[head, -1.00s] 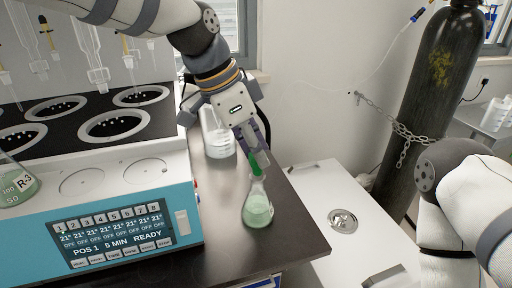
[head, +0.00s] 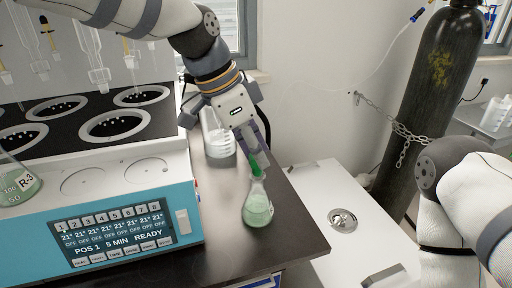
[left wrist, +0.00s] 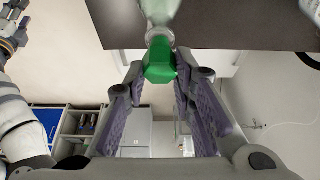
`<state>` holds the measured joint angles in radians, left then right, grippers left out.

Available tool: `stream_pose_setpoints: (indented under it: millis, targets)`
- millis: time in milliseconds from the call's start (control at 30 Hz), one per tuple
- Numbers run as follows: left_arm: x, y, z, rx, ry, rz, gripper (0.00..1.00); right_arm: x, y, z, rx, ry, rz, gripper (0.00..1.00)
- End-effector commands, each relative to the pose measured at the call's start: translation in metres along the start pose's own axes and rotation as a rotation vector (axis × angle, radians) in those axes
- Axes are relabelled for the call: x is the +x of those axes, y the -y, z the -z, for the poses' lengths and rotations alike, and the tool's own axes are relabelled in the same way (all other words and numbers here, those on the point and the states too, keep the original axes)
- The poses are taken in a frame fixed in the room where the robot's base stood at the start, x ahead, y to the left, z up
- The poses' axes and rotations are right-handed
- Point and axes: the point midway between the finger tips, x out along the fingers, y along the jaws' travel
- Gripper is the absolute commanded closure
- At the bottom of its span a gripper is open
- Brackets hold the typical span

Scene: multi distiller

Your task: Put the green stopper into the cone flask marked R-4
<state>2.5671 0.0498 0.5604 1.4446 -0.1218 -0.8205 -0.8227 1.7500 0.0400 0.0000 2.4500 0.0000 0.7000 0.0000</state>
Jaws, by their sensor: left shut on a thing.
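A cone flask (head: 257,209) with pale green liquid stands upright on the dark bench, right of the blue machine; no label on it is readable. The green stopper (head: 256,166) is at the flask's mouth, tilted in the head view. My left gripper (head: 259,156) is shut on the stopper from above. The left wrist view shows the stopper (left wrist: 160,62) between my fingertips, with its far end at the flask's neck (left wrist: 160,35). I cannot tell how deep it sits. Part of my right gripper (left wrist: 14,28) shows at the left edge of the left wrist view, its jaws unclear.
The blue machine (head: 120,245) with round wells stands left. A flask marked R-3 (head: 18,183) is at its left end. A whitish bottle (head: 218,138) stands behind my left gripper. A white cabinet (head: 312,205) and a chained black cylinder (head: 428,90) are right. The bench front is clear.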

Motion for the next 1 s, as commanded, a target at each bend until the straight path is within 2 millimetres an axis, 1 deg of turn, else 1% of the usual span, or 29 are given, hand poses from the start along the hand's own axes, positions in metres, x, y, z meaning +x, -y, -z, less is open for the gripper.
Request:
stream_pose_setpoints:
  millis: [1000]
  targets:
    - [0.019,0.000,-0.008,0.000,0.001,-0.001,0.86,0.001,0.000,-0.001,0.000,0.003,0.000,0.60]
